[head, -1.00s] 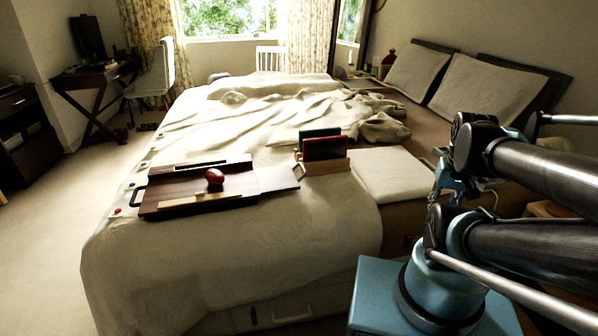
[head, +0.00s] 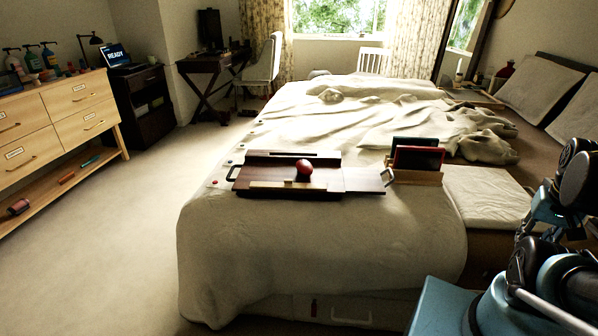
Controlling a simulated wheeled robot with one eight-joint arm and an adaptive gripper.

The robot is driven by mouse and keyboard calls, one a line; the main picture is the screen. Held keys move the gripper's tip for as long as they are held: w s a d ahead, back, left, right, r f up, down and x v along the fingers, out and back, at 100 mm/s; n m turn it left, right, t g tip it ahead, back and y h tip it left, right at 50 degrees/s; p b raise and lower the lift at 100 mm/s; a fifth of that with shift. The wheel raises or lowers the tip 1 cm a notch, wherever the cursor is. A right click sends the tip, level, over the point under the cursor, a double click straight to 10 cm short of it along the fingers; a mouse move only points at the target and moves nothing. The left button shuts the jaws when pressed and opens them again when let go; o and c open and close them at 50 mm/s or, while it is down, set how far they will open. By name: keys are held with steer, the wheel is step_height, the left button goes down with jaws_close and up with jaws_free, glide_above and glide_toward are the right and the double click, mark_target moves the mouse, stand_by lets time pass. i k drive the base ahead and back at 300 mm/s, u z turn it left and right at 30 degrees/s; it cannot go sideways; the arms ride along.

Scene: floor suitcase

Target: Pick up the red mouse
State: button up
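A rounded red object (head: 304,170) sits on a dark wooden tray (head: 361,180) on the bed; I cannot tell whether it is the red mouse. A small dark red item (head: 18,207) lies at the left end of the dresser's low shelf, too small to make out. My folded arm shows at the right edge, well apart from both. My gripper is not visible.
The bed (head: 300,240) fills the middle. A wooden dresser (head: 62,109) with bottles on top stands at the left, with several small items on its low shelf. A holder with dark panels (head: 418,177) stands beside the tray. Carpet (head: 130,230) between dresser and bed is clear.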

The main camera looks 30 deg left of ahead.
mark_target(304, 167)
steer(key=u, duration=1.3)
steer(key=k, duration=0.7)
steer(key=z, duration=0.25)
steer(key=i, duration=1.05)
